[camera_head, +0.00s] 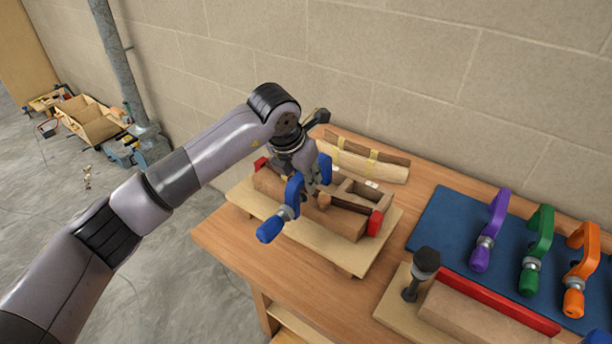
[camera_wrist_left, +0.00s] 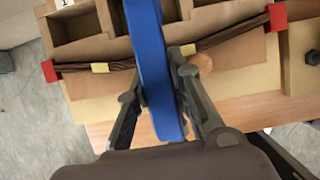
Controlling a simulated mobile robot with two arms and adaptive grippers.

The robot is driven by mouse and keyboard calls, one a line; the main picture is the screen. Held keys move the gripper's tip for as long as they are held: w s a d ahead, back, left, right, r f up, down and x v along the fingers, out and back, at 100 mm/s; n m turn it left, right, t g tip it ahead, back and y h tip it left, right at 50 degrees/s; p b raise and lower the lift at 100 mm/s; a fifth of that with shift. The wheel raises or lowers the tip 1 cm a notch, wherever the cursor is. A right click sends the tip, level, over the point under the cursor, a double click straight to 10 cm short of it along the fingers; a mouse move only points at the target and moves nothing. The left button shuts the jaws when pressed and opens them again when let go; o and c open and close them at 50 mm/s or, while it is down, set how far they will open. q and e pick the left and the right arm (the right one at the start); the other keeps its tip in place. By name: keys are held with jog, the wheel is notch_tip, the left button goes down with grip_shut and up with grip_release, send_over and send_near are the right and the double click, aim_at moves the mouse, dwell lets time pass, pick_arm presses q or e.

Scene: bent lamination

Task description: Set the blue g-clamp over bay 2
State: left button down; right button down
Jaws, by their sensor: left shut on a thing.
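The blue g-clamp (camera_head: 294,192) is held in my left gripper (camera_head: 311,180) above the wooden bending form (camera_head: 345,222). In the left wrist view the blue frame (camera_wrist_left: 150,65) runs between the two fingers (camera_wrist_left: 160,100) and across the dark bent strip (camera_wrist_left: 225,36), between two yellow marks. Red blocks (camera_wrist_left: 50,71) sit at the strip's ends. Open bays (camera_wrist_left: 75,25) lie behind the strip; a label reading 1 is partly visible at the left one. The clamp hides the middle of the form, and I cannot tell whether it touches the wood. My right gripper is not in view.
Purple (camera_head: 490,230), green (camera_head: 538,250) and orange (camera_head: 580,268) clamps lie on a blue mat (camera_head: 440,222) at right. A second fixture with a red strip (camera_head: 490,303) and a black-headed tool (camera_head: 426,264) stands in front. Wood pieces (camera_head: 360,160) lie behind the form.

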aim_at(306, 194)
pick_arm(q)
jog(key=shift+f, duration=0.15)
dwell(0.4)
jog(key=shift+f+b, duration=1.6)
jog(key=shift+b, duration=0.1)
jog(key=shift+s+f, duration=0.15)
jog(key=shift+f, duration=0.05)
jog(key=shift+s+a+f+b, duration=0.1)
jog(key=shift+f+b, duration=0.2)
jog(key=shift+b, duration=0.2)
jog(key=c, duration=1.4)
grip_release()
jog(key=shift+o, duration=0.2)
jog(key=shift+f, duration=0.1)
